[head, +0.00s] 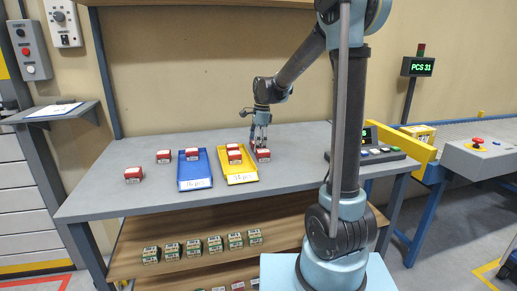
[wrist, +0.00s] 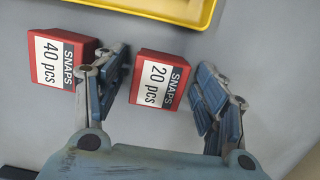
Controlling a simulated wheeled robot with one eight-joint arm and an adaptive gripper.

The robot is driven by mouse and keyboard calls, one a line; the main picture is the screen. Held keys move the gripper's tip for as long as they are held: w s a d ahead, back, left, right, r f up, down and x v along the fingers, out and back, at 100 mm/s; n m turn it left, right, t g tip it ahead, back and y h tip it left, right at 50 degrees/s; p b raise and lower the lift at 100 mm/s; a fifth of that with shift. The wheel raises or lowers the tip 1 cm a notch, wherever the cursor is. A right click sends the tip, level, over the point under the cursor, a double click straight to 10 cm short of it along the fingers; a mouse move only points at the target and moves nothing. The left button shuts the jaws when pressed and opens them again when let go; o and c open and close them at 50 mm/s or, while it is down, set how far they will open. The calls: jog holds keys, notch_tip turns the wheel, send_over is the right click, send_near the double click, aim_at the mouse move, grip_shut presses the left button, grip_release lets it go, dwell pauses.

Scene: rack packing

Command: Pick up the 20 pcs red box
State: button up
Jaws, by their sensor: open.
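The 20 pcs red box (wrist: 158,80) shows in the wrist view with its white label reading SNAPS 20 pcs. My gripper (wrist: 163,85) is open, with one finger on each side of this box. The left finger lies close to the box, and a wider gap shows on the right; I cannot tell whether either touches. In the head view my gripper (head: 261,141) is low over the grey table, right of the yellow tray, and partly hides the red boxes there.
A 40 pcs red box (wrist: 62,60) stands just left of the left finger. The yellow tray (head: 241,178) and a blue tray (head: 194,184) hold red boxes. More red boxes (head: 133,175) stand at the table's left. A button panel (head: 378,154) is at the right.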

jog(key=c, duration=1.2)
jog(key=shift+r, duration=0.1)
